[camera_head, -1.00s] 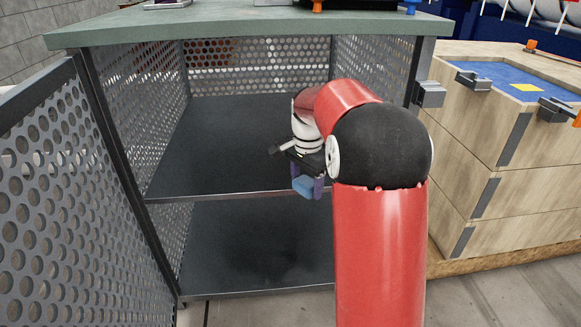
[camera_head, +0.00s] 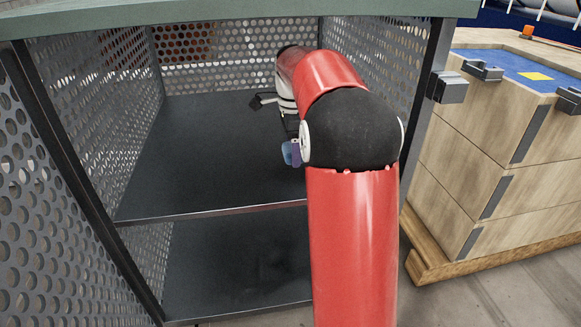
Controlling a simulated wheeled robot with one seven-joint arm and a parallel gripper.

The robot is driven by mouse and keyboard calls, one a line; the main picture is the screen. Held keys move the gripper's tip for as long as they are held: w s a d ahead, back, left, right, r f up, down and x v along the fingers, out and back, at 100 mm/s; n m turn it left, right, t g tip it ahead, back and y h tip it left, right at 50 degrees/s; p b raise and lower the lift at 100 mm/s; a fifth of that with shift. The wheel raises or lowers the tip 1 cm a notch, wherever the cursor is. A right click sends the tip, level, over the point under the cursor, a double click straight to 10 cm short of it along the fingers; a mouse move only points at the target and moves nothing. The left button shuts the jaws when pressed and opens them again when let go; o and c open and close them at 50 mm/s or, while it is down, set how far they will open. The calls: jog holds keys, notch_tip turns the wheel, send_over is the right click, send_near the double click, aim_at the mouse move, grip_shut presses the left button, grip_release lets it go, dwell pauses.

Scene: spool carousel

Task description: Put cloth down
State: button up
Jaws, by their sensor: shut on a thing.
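A small blue and purple cloth (camera_head: 291,153) hangs from my gripper (camera_head: 290,138), which is shut on it. My gripper is inside the open mesh-sided cabinet, above the dark upper shelf (camera_head: 200,160). The cloth appears to be over the shelf, but I cannot tell whether its lower end touches it. My red arm and its black joint hide the right part of the shelf and much of the gripper.
The upper shelf is bare to the left of my gripper. A lower shelf (camera_head: 235,265) is below it. The perforated door (camera_head: 60,220) stands open at left. A wooden drawer unit (camera_head: 490,160) stands at right, and the green cabinet top (camera_head: 200,17) is overhead.

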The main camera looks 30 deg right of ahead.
aim_at(293, 174)
jog(key=shift+f+b, duration=0.55)
jog(key=shift+f, duration=1.8)
jog(key=shift+f, duration=0.15)
jog(key=o, duration=0.9)
